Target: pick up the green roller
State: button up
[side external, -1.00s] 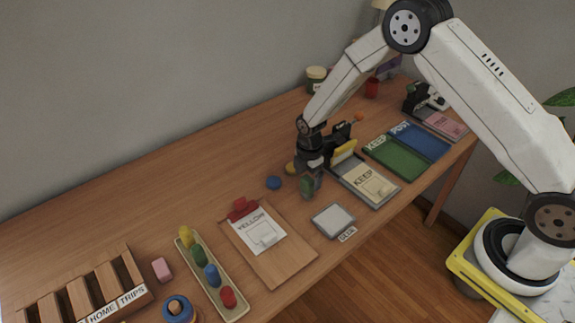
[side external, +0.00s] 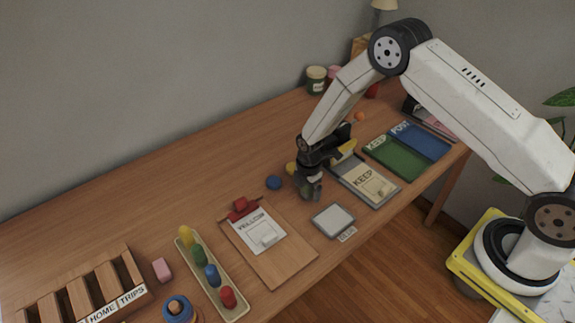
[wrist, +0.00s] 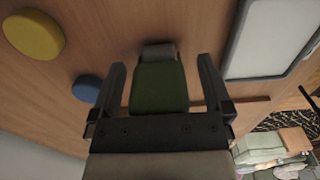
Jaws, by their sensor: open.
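The green roller (wrist: 158,88), a green body with a grey end, stands between the two fingers of my gripper (wrist: 161,68) in the wrist view. The fingers are open, one on each side, with a visible gap to the roller on both sides. In the side external view my gripper (side external: 309,187) is low over the desk and points down. It hides most of the roller there, so I cannot tell how far down the fingers reach along it.
A blue disc (side external: 274,183) and a yellow disc (side external: 291,168) lie left of my gripper. A grey pad (side external: 333,220) and a clipboard (side external: 268,245) lie toward the front. A peg tray (side external: 237,314) is farther left. The desk behind the discs is clear.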

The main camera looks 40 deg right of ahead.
dwell(0.4)
jog(key=c, duration=1.3)
jog(key=shift+c, duration=0.2)
jog(key=shift+r, duration=0.15)
jog(key=shift+r, duration=0.75)
jog(key=s+r, duration=1.1)
jog(key=s, duration=0.3)
jog(key=shift+d, duration=0.25)
jog(key=shift+r, duration=0.1)
